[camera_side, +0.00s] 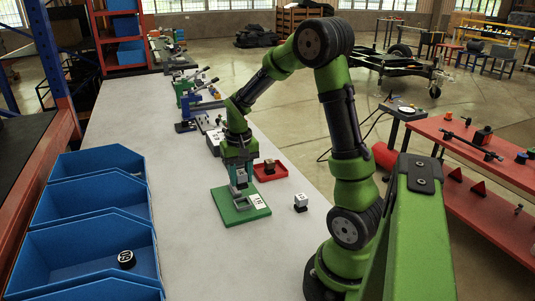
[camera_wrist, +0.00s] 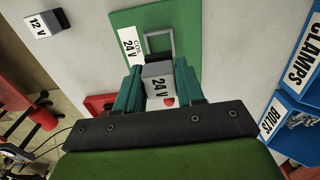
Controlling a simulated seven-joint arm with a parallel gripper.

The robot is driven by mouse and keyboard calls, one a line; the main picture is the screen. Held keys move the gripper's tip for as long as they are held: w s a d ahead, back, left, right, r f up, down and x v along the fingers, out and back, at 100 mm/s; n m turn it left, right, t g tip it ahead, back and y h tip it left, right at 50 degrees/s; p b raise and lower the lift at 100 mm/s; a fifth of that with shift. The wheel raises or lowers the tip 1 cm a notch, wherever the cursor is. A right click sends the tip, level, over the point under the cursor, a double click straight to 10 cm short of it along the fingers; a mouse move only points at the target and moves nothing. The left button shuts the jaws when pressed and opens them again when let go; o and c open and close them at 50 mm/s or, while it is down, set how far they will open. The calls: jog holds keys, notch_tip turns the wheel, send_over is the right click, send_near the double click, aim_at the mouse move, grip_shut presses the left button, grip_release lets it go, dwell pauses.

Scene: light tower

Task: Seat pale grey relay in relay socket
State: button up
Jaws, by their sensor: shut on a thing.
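My gripper (camera_side: 239,172) is shut on the pale grey relay (camera_wrist: 158,83), a small block with a "24 V" label on its face. In the wrist view the relay sits between the two teal fingers. The relay socket (camera_wrist: 160,45) is a grey open-topped frame on a green base plate (camera_side: 225,208), beside a white "COIL 24 V" label. In the wrist view the relay overlaps the near edge of the socket. In the side view the gripper is over the plate and the relay appears held above the socket; the exact gap cannot be told.
A grey block labelled "12 V" (camera_wrist: 43,24) stands on the table, also seen in the side view (camera_side: 301,202). A red tray (camera_side: 270,172) holding a dark block lies behind the plate. Blue bins (camera_side: 85,255) line the left side. Table ahead of the plate is clear.

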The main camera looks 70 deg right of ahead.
aim_at(240, 173)
notch_tip(240, 173, down, 7)
jog(key=shift+r, duration=0.15)
dwell(0.4)
jog(key=shift+f, duration=0.2)
jog(key=o, duration=1)
notch_tip(240, 173, up, 12)
jog(key=shift+a+r, duration=0.1)
jog(key=shift+r, duration=0.05)
jog(key=s+a+r+n+t, duration=0.1)
jog(key=s+a+r+t, duration=0.1)
jog(key=a, duration=0.4)
jog(key=s+a+r+n+t+y, duration=0.1)
jog(key=s+a+r+n+t, duration=0.1)
jog(key=a, duration=0.5)
jog(key=s+a+r+n+t+y, duration=0.1)
jog(key=s+a+r+n+t, duration=0.1)
jog(key=a, duration=0.5)
jog(key=shift+s+r+t, duration=0.3)
jog(key=shift+s+r, duration=0.4)
jog(key=shift+r, duration=0.2)
jog(key=shift+s+r+t, duration=0.3)
jog(key=shift+s+r, duration=0.35)
jog(key=shift+r, duration=0.25)
